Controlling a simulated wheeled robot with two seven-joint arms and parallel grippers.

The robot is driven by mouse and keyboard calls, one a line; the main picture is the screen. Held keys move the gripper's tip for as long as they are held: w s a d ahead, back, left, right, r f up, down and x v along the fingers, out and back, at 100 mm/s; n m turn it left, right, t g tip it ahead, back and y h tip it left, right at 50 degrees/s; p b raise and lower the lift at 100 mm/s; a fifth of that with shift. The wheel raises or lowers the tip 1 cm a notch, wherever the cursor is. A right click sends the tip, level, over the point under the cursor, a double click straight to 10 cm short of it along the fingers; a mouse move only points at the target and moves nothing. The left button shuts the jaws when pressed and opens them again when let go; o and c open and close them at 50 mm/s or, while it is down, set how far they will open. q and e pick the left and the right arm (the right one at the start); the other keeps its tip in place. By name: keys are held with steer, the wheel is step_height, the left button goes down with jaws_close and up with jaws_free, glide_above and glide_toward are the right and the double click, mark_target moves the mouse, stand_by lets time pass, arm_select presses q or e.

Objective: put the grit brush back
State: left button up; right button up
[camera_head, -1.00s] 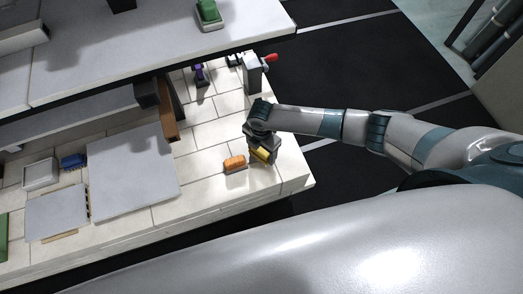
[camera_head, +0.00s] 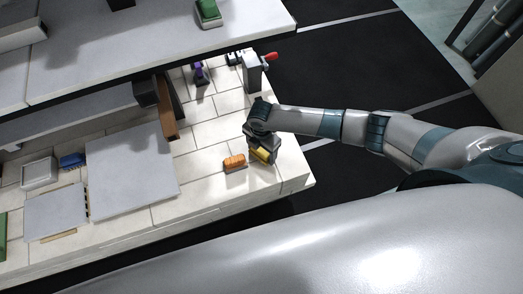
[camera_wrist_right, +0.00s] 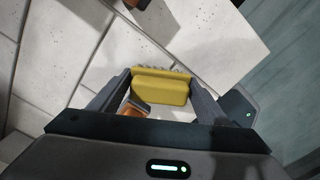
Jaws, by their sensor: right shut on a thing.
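A yellow brush (camera_wrist_right: 160,88) with a row of bristles along one edge sits between the two fingers of my right gripper (camera_wrist_right: 158,97) in the right wrist view. My right gripper (camera_head: 261,150) is shut on the yellow brush (camera_head: 263,155) near the right front corner of the pale tiled deck (camera_head: 205,134). I cannot tell whether the brush touches the deck. An orange brush-like block (camera_head: 234,163) lies just left of it and shows partly behind the left finger in the right wrist view (camera_wrist_right: 135,108). My left gripper is not in view.
A grey holder with a red knob (camera_head: 254,72) and a purple-handled tool (camera_head: 199,74) stand behind. A brown upright piece (camera_head: 167,117), grey slabs (camera_head: 130,172) and a blue brush (camera_head: 73,160) lie left. A raised grey shelf (camera_head: 150,50) overhangs the back. Tiles left of the orange block are clear.

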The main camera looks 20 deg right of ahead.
steer(key=shift+f, duration=0.1)
stand_by(0.3)
steer(key=o, duration=1)
steer(key=shift+r+p, duration=3.75)
steer(key=shift+r, duration=0.25)
steer(key=shift+r, duration=0.1)
step_height(320, 180, up, 12)
steer(key=shift+f+b, duration=0.1)
steer(key=shift+b, duration=0.95)
